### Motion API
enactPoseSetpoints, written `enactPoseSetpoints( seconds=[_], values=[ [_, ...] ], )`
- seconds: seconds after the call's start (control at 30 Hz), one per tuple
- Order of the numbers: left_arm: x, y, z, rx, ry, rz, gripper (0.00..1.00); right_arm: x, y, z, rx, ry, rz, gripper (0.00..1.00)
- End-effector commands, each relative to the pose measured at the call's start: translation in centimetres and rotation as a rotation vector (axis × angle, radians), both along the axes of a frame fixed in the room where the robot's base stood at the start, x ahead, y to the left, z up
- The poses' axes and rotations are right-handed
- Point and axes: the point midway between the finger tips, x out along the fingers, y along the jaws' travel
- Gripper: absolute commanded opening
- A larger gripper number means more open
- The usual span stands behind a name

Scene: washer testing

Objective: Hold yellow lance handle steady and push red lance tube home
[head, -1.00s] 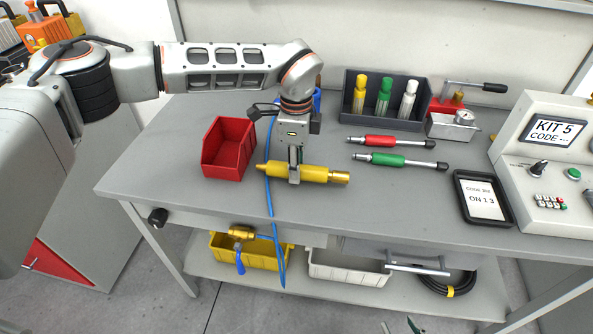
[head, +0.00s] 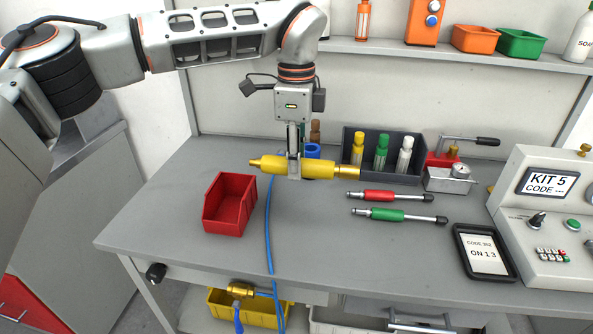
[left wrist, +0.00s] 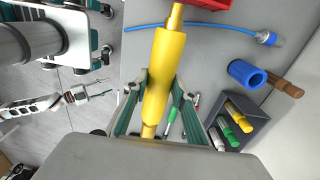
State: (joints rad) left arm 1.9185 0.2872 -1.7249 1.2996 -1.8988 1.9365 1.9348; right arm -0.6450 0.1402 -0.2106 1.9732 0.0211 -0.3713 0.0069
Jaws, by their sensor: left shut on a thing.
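The yellow lance handle (head: 318,171) is a thick yellow cylinder with brass ends, level in the head view. My left gripper (head: 294,172) is shut around its middle and holds it above the bench. The handle also shows large in the left wrist view (left wrist: 166,75), between the gripper fingers (left wrist: 158,105). The red lance tube (head: 383,196) lies on the bench to the right, apart from the handle, with a dark metal rod. A green lance tube (head: 387,214) lies just in front of it.
A red bin (head: 230,203) stands left on the bench (head: 330,255). A dark rack (head: 417,151) with yellow, green and white bottles stands behind. A blue hose (head: 268,235) runs over the front edge. A tablet (head: 484,252) and control box (head: 535,212) are right.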

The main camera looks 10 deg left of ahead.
Motion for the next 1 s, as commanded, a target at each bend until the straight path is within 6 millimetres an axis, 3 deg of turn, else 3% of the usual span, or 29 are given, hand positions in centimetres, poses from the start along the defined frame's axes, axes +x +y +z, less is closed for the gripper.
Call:
enactPoseSetpoints(
  seconds=[0.37,1.0],
  values=[
    [0.0,0.0,0.2,-0.001,-0.002,0.0,0.0,-0.1,0.0,-0.1,-0.001,0.002,0.0,0.4],
    [0.0,0.0,-3.1,0.0,-0.001,-0.001,0.0,-0.6,0.0,-1.6,-0.001,0.017,0.0,0.4]
  ],
)
